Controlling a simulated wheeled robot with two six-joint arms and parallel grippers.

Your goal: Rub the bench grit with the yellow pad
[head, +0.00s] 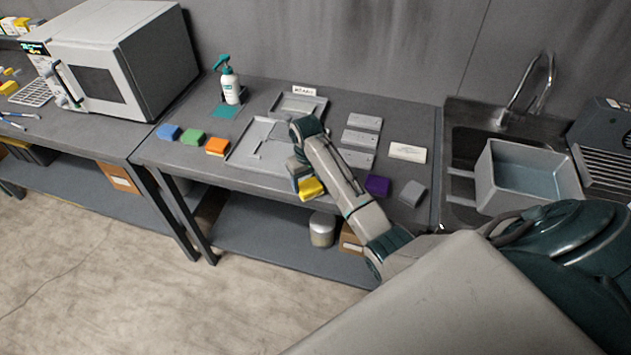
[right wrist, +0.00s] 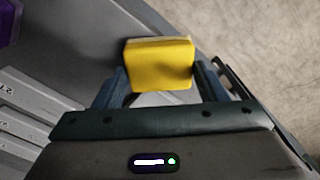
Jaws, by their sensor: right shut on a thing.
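The yellow pad (head: 312,188) is at the front edge of the bench (head: 345,101), held in my right gripper (head: 303,178). In the right wrist view the yellow pad (right wrist: 159,64) sits between the two fingers of the right gripper (right wrist: 160,85), which is shut on it. Its far end sticks out past the fingertips. I cannot tell in the head view whether the pad touches the bench. I cannot make out the grit for certain; my right arm hides part of the bench. My left gripper is not in view.
Blue (head: 168,132), green (head: 192,137), orange (head: 216,146), purple (head: 377,185) and grey (head: 412,193) pads line the bench front. A shallow grey tray (head: 240,153) lies behind my gripper. A pump bottle (head: 230,88) stands at the back. A sink with a grey tub (head: 487,178) is right.

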